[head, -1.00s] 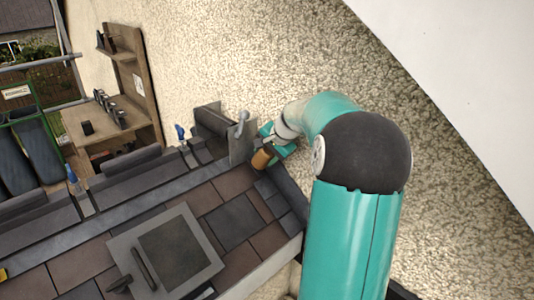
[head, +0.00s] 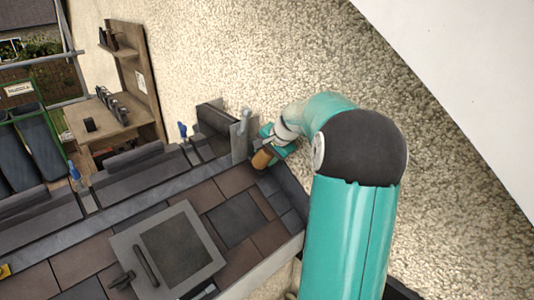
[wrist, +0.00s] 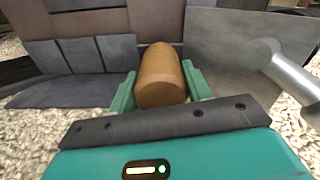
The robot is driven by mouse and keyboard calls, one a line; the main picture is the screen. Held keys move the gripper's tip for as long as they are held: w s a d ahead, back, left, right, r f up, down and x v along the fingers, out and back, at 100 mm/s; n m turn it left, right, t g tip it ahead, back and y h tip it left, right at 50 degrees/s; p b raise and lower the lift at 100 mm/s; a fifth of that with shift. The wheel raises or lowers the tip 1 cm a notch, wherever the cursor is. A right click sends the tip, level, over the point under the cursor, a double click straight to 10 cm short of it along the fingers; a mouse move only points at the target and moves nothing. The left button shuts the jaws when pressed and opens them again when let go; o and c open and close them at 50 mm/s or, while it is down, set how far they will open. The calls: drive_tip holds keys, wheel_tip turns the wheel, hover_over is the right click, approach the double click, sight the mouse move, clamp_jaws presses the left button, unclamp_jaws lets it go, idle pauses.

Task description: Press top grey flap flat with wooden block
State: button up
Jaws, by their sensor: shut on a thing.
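The wooden block (wrist: 162,76) is a rounded brown piece held between the green fingers of my gripper (wrist: 163,88) in the wrist view. In the head view the block (head: 261,159) shows below my gripper (head: 270,147), at the upper end of the roof edge along the rough wall. A row of grey flaps (head: 279,203) runs down that edge. In the wrist view a grey flap (wrist: 68,92) lies left of the block, with more flaps behind it. I cannot tell whether the block touches the top flap, as block and gripper hide that spot.
An upright grey plate (head: 240,143) stands close left of the block; a metal cylinder (wrist: 292,70) is near it in the wrist view. A roof window (head: 178,250) lies lower left among tiles. A wooden shelf unit (head: 118,115) stands at the upper left.

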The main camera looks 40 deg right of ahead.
sight(271, 154)
drive_tip(key=shift+x, duration=1.75)
drive_tip(key=shift+s+r, duration=0.15)
drive_tip(key=shift+v, duration=3.6)
drive_tip(key=shift+s+r, duration=0.15)
drive_tip(key=shift+r, duration=0.1)
